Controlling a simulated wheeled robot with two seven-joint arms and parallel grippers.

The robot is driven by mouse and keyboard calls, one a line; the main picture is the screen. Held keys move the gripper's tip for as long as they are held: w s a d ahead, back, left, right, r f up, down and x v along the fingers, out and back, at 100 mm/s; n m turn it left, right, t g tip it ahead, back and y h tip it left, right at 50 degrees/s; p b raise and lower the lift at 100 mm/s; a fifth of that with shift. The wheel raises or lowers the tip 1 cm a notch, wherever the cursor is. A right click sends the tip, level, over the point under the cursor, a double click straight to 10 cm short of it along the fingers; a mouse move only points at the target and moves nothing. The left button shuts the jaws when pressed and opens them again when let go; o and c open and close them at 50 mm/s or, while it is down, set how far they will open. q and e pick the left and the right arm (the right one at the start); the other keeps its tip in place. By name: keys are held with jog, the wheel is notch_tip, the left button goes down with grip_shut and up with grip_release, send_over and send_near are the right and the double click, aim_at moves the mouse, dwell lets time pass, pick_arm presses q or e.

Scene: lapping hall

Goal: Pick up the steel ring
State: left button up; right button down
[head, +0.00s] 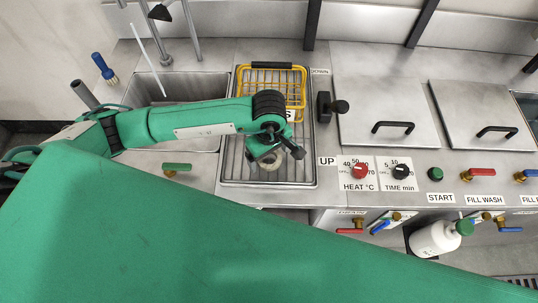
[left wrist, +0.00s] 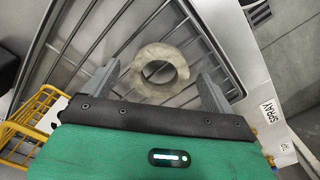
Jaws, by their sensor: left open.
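The steel ring (left wrist: 142,83) lies flat on a barred metal rack in the left wrist view, a pale ring with a round hole. In the head view only part of the ring (head: 270,163) shows under my left gripper (head: 272,150). In the left wrist view my left gripper (left wrist: 160,85) is open, with one finger on each side of the ring. I cannot tell whether the fingers touch it. My right gripper is not in view.
The rack (head: 235,177) sits in a steel counter. A yellow wire basket (head: 271,67) stands behind the gripper. A sink (head: 205,85) is to the left. A black lever (head: 340,106), two closed lids (head: 372,98) and a control panel (head: 376,190) are to the right.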

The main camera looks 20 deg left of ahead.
pick_arm(q)
jog(key=c, duration=1.3)
